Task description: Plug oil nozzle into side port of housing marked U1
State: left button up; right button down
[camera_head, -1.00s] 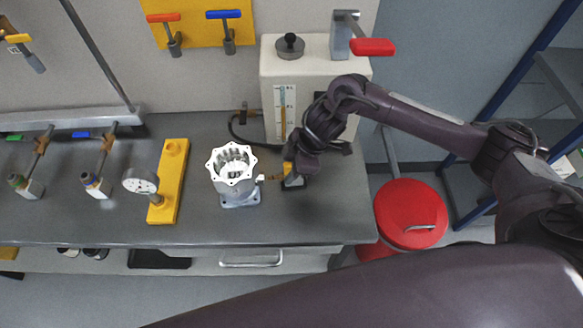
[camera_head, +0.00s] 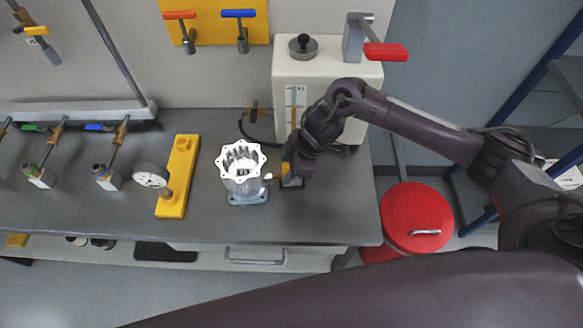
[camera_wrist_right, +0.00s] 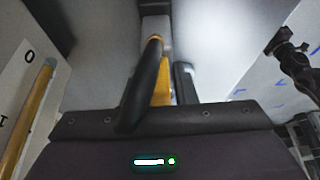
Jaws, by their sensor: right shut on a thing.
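The housing (camera_head: 245,187) stands upright on the bench, with a white scalloped, open top rim and a grey foot. No U1 mark is legible. My right gripper (camera_head: 287,171) is just to its right, shut on the oil nozzle (camera_head: 276,175), a small brass-coloured piece pointing left at the housing's side. The tip is at or very near the wall; I cannot tell whether it is inside the port. In the right wrist view a black hose (camera_wrist_right: 147,85) crosses in front of a yellow part (camera_wrist_right: 162,82), and the jaws are mostly hidden. My left gripper is not in view.
A white oil tank (camera_head: 327,75) with a level gauge stands behind the gripper. A yellow fixture (camera_head: 181,160) with a dial gauge (camera_head: 150,176) is left of the housing. A red bin (camera_head: 415,210) stands right of the bench. Bench space before the housing is clear.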

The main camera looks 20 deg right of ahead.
jog(key=c, duration=1.1)
grip_release()
jog(key=b+v, duration=0.1)
jog(key=v, duration=0.3)
jog(key=shift+w+r, duration=0.1)
jog(key=s+d+b, duration=0.2)
jog(key=d+b, duration=0.2)
jog(key=d, duration=0.8)
jog(key=shift+s+r+b, duration=0.35)
jog(key=shift+b, duration=0.05)
